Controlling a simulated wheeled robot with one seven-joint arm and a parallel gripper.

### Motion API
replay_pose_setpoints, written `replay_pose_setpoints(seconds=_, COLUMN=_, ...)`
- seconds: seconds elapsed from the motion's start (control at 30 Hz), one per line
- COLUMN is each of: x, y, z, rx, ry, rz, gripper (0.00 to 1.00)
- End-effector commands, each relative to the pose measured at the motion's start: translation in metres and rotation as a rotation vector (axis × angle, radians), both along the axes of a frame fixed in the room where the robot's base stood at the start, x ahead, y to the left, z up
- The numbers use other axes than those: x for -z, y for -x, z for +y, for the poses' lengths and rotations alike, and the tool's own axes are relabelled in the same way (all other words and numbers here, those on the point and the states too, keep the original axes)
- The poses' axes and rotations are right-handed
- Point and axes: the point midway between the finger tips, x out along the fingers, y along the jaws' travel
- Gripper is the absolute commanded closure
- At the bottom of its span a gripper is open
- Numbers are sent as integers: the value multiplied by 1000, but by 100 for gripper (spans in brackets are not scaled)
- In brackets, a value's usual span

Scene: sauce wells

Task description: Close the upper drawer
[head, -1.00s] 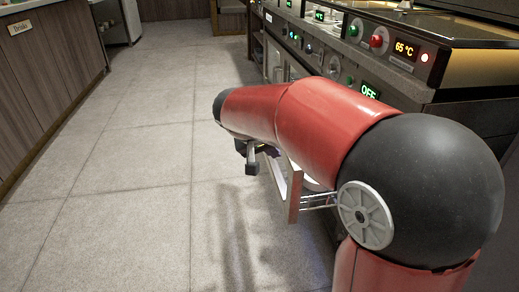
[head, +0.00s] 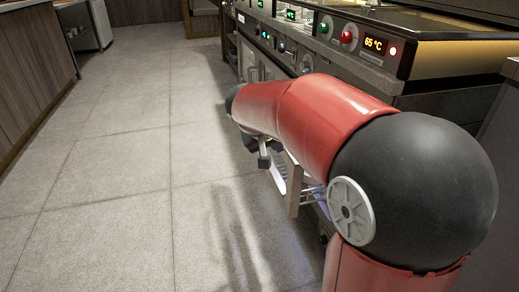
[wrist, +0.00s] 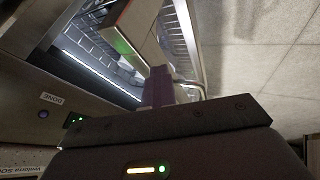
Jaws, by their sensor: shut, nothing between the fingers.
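The upper drawer (head: 292,190) stands pulled out from the counter front. In the head view I see its front panel edge-on and wire sides behind it, partly hidden by my red arm. The wrist view shows an open drawer with wire sides and its pale front panel (wrist: 132,24), with light-coloured contents inside. My gripper (wrist: 158,72) is shut and empty, its purple-grey fingers pointing towards the drawer. The fingertips overlap the drawer in the picture; I cannot tell whether they touch it. My arm mostly hides the hand in the head view.
The counter (head: 330,48) runs along the right with knobs, lit displays and a 65 °C readout (head: 375,44). A wooden cabinet (head: 35,60) stands at the left. The tiled floor (head: 120,150) between them is clear.

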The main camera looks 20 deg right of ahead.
Motion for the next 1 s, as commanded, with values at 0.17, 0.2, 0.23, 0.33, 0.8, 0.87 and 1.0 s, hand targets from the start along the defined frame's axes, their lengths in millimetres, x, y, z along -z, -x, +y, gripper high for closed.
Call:
replay_pose_setpoints(seconds=0.17, x=0, y=1, z=-51, rx=9, ry=0, rz=0, gripper=100)
replay_pose_setpoints(seconds=0.2, x=0, y=1, z=-61, rx=10, ry=0, rz=0, gripper=100)
replay_pose_setpoints(seconds=0.23, x=0, y=1, z=-69, rx=9, ry=-1, rz=1, gripper=100)
replay_pose_setpoints(seconds=0.33, x=-1, y=1, z=-93, rx=8, ry=0, rz=1, gripper=100)
replay_pose_setpoints(seconds=0.8, x=-1, y=0, z=-160, rx=2, ry=0, rz=1, gripper=100)
replay_pose_setpoints(seconds=0.87, x=0, y=0, z=-163, rx=1, ry=-1, rz=0, gripper=100)
replay_pose_setpoints(seconds=1.0, x=0, y=0, z=-166, rx=1, ry=-1, rz=0, gripper=100)
